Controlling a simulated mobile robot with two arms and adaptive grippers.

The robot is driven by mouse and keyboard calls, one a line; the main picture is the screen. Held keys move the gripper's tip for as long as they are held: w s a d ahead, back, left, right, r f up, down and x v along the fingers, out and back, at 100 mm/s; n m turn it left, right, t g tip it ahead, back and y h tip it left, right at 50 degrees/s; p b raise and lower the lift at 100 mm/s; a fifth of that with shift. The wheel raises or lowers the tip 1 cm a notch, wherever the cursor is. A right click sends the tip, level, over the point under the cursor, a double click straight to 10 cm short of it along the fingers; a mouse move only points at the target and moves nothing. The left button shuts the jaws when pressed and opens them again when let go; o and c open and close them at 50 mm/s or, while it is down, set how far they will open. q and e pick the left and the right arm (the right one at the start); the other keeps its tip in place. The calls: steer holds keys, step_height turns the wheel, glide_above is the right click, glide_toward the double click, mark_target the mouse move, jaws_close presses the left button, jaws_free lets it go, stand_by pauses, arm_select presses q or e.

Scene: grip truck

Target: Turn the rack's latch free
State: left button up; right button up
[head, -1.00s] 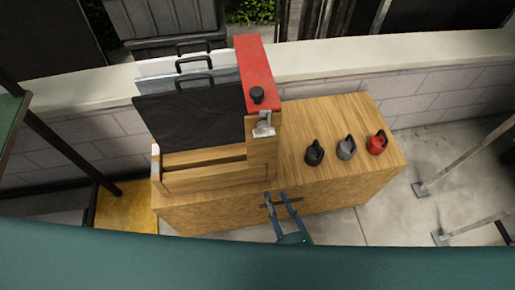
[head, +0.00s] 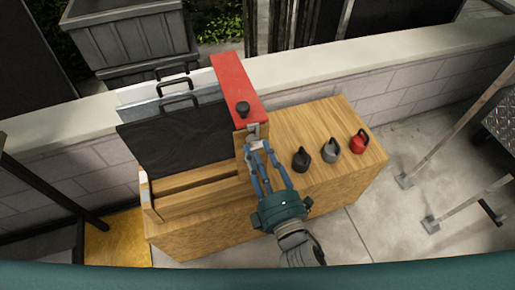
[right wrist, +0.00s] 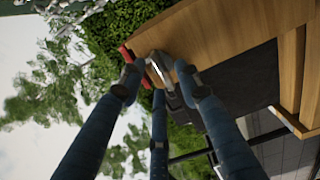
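The wooden rack (head: 195,197) stands on a wooden cabinet and holds several upright boards, the front one black (head: 175,140). A red bar (head: 236,85) with a black knob (head: 242,109) runs along its right side. The metal latch (head: 252,130) is on the front of the post below the knob. My right gripper (head: 257,148) is at the latch and partly covers it. In the right wrist view the silver latch (right wrist: 160,68) shows between the spread fingertips (right wrist: 158,78); I cannot tell whether they touch it. My left gripper is not in view.
A black (head: 301,159), a grey (head: 330,149) and a red (head: 359,141) kettle-like weight stand on the cabinet top (head: 320,118), right of my right gripper. A low wall (head: 420,95) runs behind the cabinet.

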steer(key=shift+w+a, duration=0.2)
steer(key=shift+w, duration=0.35)
jaws_close()
